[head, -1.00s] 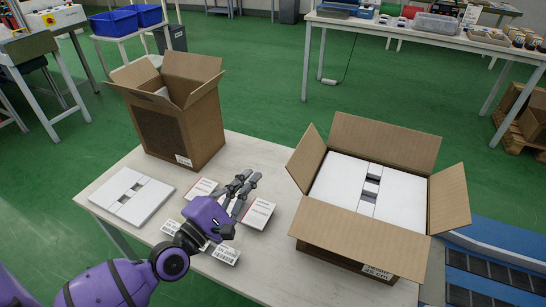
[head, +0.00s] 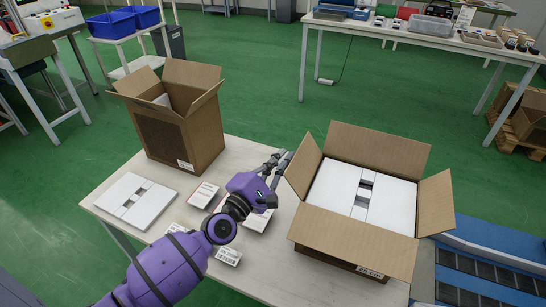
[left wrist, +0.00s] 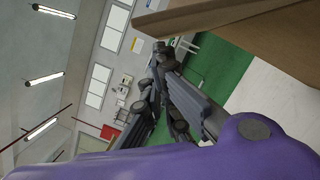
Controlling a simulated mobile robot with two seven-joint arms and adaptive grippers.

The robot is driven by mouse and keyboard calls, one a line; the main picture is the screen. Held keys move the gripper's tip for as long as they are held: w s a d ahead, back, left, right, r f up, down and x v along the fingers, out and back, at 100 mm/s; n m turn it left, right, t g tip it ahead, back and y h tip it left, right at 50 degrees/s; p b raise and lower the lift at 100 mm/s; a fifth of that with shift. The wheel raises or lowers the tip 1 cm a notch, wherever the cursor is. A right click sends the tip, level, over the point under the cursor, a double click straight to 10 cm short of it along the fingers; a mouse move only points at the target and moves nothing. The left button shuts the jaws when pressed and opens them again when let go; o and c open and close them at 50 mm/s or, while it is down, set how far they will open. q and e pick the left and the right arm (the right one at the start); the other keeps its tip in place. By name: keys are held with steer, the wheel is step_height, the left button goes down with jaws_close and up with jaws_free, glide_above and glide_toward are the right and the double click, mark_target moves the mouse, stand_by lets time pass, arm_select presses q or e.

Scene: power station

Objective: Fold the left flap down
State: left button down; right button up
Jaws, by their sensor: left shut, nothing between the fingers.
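An open cardboard box (head: 345,254) stands on the right part of the white table, its flaps spread outward. Its left flap (head: 303,164) is raised and leans outward to the left. White panels (head: 340,190) fill the top of the box. My left gripper (head: 280,158) is shut and empty, just left of the left flap; I cannot tell whether it touches it. In the left wrist view, my gripper (left wrist: 160,52) shows against the room, with brown cardboard (left wrist: 230,18) close by at the upper right. My right gripper is not in view.
A second open box (head: 185,135) stands at the table's back left. A white panel (head: 138,200) and several small labelled packs (head: 203,194) lie on the table (head: 250,270). A blue conveyor (head: 480,260) runs at the right.

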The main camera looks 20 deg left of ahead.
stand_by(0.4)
arm_select(q)
steer(key=shift+d+r+m+p, duration=0.2)
steer(key=shift+r+m+p, duration=0.2)
steer(key=shift+p, duration=0.3)
